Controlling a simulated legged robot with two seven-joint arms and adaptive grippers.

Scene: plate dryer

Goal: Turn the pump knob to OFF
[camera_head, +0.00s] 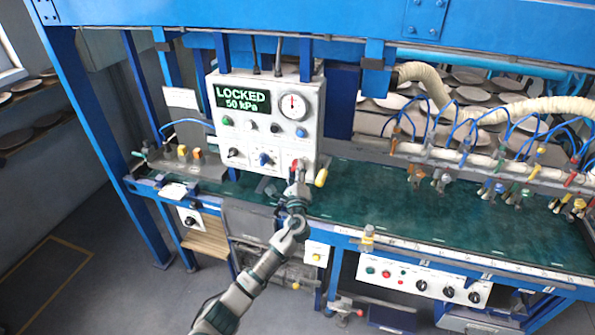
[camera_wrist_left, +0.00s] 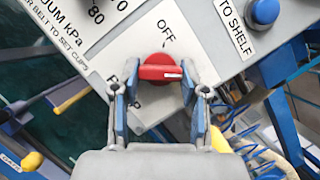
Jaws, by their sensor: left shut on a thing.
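The red pump knob (camera_wrist_left: 158,68) sits on a white plate at the panel's lower edge, with the word OFF beside it. A short white mark shows on the knob's right part in the left wrist view. My left gripper (camera_wrist_left: 160,82) has one finger on each side of the knob and is shut on it. In the head view my left gripper (camera_head: 297,173) reaches up to the lower right of the grey control box (camera_head: 240,130) and hides most of the knob. The box's display (camera_head: 242,98) reads LOCKED, 50 kPa. My right gripper is not in view.
A pressure gauge (camera_head: 293,107) and several other knobs and buttons are on the box. A blue button (camera_wrist_left: 263,10) labelled TO SHELF is near the fingers. A yellow-tipped lever (camera_head: 321,177) stands just right of my gripper. The green belt (camera_head: 400,205) runs below.

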